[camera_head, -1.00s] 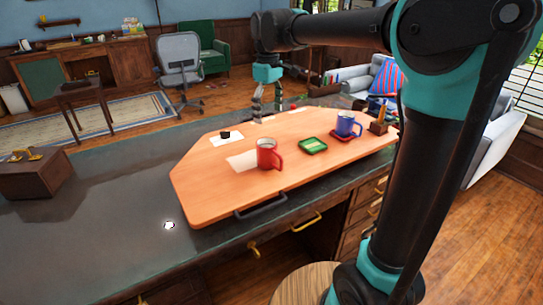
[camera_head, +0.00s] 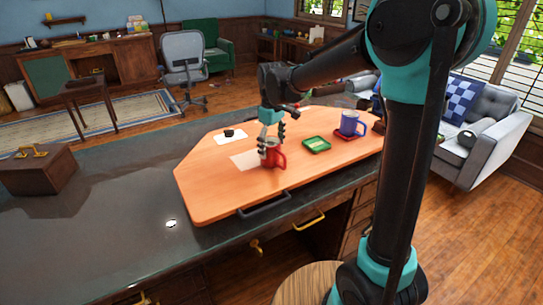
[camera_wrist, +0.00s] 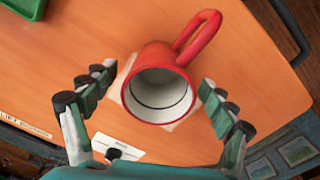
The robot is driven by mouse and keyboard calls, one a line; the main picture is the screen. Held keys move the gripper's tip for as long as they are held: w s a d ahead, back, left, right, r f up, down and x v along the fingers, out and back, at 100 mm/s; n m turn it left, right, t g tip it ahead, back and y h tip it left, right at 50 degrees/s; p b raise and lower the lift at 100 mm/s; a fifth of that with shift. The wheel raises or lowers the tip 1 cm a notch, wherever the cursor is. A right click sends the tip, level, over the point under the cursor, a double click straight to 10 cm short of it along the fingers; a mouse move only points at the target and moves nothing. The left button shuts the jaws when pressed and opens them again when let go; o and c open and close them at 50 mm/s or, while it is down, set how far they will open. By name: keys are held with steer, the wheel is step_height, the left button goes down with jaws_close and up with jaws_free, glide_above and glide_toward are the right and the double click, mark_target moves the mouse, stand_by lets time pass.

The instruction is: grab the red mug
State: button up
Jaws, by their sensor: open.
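The red mug (camera_head: 274,158) stands upright on the orange wooden board (camera_head: 215,193), with its handle to the right in the head view. In the wrist view the red mug (camera_wrist: 160,85) is seen from above, its pale inside showing and its handle toward the upper right. My gripper (camera_head: 271,143) is right over the mug. In the wrist view my gripper (camera_wrist: 155,95) is open, with one finger on each side of the mug and gaps between. The fingers partly hide the mug in the head view.
A blue mug (camera_head: 350,123) stands on a red coaster at the board's right. A green tray (camera_head: 316,144) lies between the mugs. A small black item (camera_head: 229,133) sits on white paper. A brown box (camera_head: 38,169) is on the dark desk (camera_head: 110,230) at left.

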steer(key=shift+f, duration=0.4)
steer(key=shift+c, duration=0.4)
steer(key=c, duration=1.4)
steer(key=shift+r, duration=0.1)
